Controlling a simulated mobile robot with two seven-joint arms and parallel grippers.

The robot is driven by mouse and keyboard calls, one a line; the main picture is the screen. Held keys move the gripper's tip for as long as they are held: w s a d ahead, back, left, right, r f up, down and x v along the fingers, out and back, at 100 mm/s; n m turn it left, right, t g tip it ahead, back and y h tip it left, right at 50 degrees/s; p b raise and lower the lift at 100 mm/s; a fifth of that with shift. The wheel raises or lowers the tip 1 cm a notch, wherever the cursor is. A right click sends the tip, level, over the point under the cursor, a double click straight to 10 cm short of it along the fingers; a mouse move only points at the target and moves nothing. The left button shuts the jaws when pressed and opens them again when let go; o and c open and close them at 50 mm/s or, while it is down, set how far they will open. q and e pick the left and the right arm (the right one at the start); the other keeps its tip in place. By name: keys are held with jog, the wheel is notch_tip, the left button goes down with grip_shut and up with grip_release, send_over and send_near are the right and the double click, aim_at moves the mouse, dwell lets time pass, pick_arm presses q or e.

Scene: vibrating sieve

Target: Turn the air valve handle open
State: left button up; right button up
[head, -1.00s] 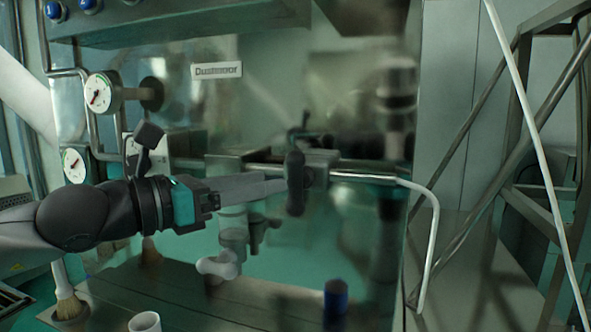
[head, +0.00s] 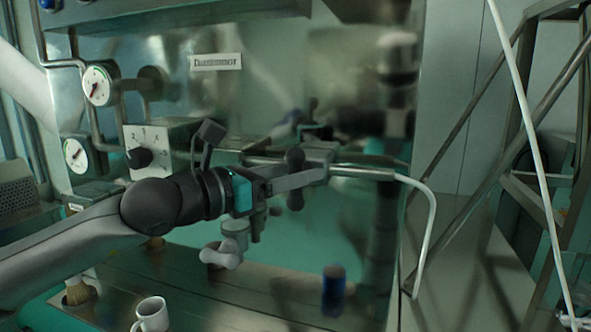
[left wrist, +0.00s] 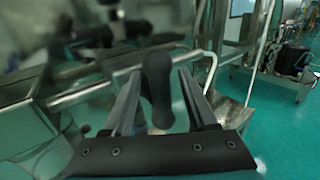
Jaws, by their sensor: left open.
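The air valve handle (head: 295,180) is a dark, rounded lever on the metal pipe fitting at the front of the machine. It stands roughly upright in the head view. My left gripper (head: 322,170) reaches in from the left, with its fingers extending past the handle. In the left wrist view the handle (left wrist: 158,90) stands between the two spread fingers of my left gripper (left wrist: 161,82). The gripper is open, and I cannot tell whether either finger touches the handle. My right gripper is not in view.
A silver pipe (head: 365,173) runs right from the valve into a white hose (head: 430,225). Pressure gauges (head: 97,86) and a control box with a black knob (head: 139,158) are at the left.

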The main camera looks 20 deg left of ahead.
pick_arm(q)
grip_shut()
dwell(0.3)
